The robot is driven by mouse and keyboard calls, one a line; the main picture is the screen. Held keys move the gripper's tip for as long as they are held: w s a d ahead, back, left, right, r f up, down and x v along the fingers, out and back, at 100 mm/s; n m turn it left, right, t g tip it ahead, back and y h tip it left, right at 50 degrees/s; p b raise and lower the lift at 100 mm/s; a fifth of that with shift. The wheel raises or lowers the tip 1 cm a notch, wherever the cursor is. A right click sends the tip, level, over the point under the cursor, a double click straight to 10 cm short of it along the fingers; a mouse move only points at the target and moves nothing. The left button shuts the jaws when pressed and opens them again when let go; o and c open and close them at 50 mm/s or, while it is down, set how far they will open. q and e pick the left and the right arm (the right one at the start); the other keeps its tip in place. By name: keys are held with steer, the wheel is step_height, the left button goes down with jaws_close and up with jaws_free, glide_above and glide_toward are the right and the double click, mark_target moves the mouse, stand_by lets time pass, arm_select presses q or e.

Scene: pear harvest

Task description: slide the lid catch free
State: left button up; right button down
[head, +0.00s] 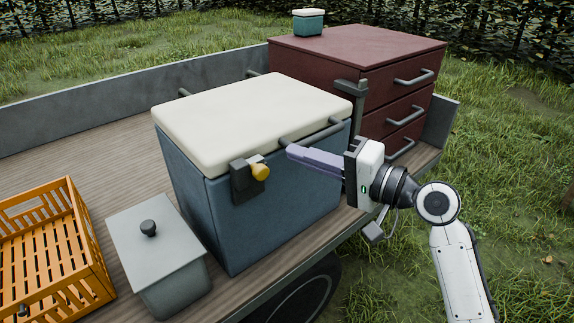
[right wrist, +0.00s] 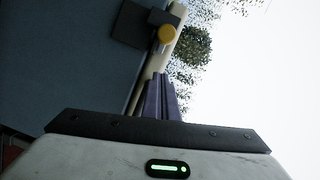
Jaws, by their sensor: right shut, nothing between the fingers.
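A blue cooler box (head: 270,205) with a cream lid (head: 255,115) stands on the trailer bed. The lid is down on the box. A dark catch plate (head: 241,182) with a yellow knob (head: 260,171) is on its front face near the left corner. My right gripper (head: 290,152) is shut and empty, its fingers pointing left along the front face, to the right of the knob. In the right wrist view the fingers (right wrist: 159,85) point towards the yellow knob (right wrist: 167,34) and dark plate (right wrist: 130,24), apart from them. My left gripper is out of view.
A dark bar handle (head: 310,135) runs along the lid's front edge, close to my fingers. A grey lidded bin (head: 155,245) and an orange crate (head: 88,245) stand left of the cooler. A red drawer cabinet (head: 345,50) stands behind, with a small teal box (head: 308,24) on top.

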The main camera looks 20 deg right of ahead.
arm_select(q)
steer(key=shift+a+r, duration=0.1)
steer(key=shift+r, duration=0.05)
arm_select(e)
steer(key=shift+s+a+f, duration=0.2)
steer(key=shift+a, duration=0.4)
steer(key=shift+s+a+f, duration=0.15)
steer(key=shift+s+a, duration=0.1)
steer(key=shift+a, duration=0.35)
steer(key=shift+s+a+f, duration=0.2)
steer(key=shift+a, duration=0.4)
steer(key=a+p, duration=0.1)
steer(key=s+a+p, duration=0.1)
steer(key=a, duration=0.1)
steer(key=shift+s+r, duration=0.1)
steer(key=shift+r, duration=0.05)
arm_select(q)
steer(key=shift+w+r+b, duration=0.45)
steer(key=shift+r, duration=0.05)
arm_select(e)
glide_toward(262, 172)
steer(key=d, duration=0.3)
steer(key=d+r, duration=0.1)
steer(key=d, duration=0.1)
steer(key=shift+s+d, duration=0.1)
steer(key=shift+s, duration=0.15)
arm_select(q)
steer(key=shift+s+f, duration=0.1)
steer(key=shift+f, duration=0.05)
